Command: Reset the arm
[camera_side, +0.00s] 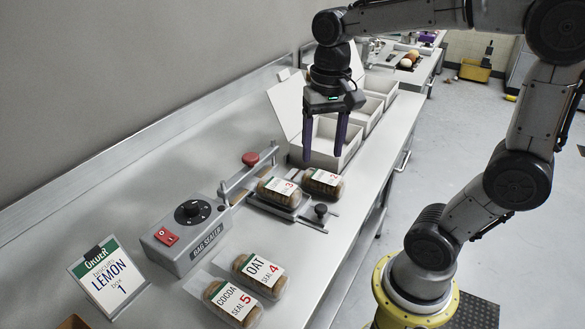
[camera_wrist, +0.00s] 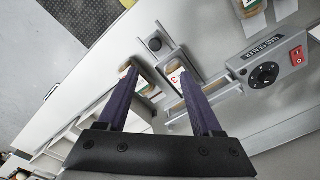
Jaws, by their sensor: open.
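My gripper (camera_side: 324,134) hangs over the bench, its two dark fingers pointing down and apart with nothing between them. It is above the area between the open white boxes and the bag sealer; the wrist view shows the open fingers (camera_wrist: 165,78) too. In the wrist view, the 3 pack (camera_wrist: 174,78) is partly hidden by a finger.
The bag sealer (camera_side: 186,232) has a long bar and red knob. An order sign (camera_side: 108,278) reads lemon, box 1. White open boxes (camera_side: 326,141) stand at the back.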

